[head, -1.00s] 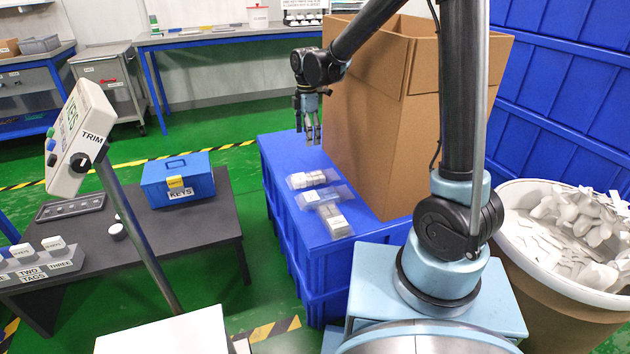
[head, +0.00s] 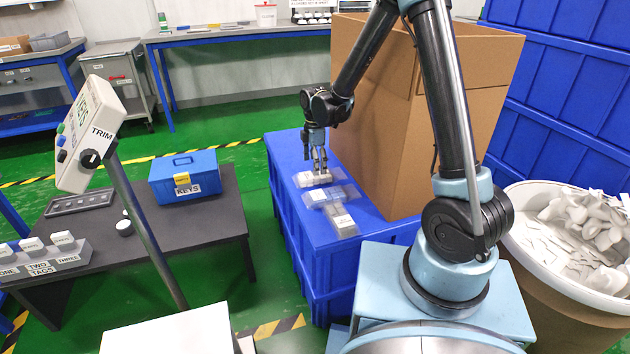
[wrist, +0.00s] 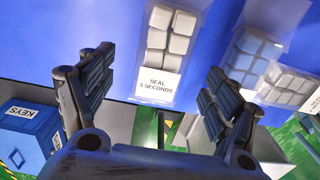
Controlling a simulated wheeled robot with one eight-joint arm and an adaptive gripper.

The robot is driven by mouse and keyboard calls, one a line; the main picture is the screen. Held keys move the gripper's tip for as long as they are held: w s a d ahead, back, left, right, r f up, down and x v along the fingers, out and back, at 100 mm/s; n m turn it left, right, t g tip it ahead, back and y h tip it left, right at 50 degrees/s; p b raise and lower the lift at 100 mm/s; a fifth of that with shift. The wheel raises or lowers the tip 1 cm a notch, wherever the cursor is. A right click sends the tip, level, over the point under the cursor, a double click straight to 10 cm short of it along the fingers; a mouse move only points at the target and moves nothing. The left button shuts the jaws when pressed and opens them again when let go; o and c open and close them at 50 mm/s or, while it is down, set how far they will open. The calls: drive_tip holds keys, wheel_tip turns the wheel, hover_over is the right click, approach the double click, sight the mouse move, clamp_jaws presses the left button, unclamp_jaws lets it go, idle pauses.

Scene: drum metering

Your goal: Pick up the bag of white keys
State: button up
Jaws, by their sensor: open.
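Clear bags of pale, key-like blocks lie on the blue crate. The farthest bag (head: 305,180) is under my gripper (head: 320,170). I cannot tell whether the fingertips touch the bag.
The blue crate top (head: 375,222) has bare room around the bags. A tall cardboard box (head: 430,110) stands right behind them. A blue box labelled KEYS (head: 200,168) sits on the dark table (head: 215,225) at left. A bin of white pieces (head: 590,230) stands at right.

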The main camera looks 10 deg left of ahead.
sight(315, 179)
drive_tip(key=shift+s+f, duration=0.15)
drive_tip(key=shift+f, duration=2.5)
drive_tip(key=c, duration=1.2)
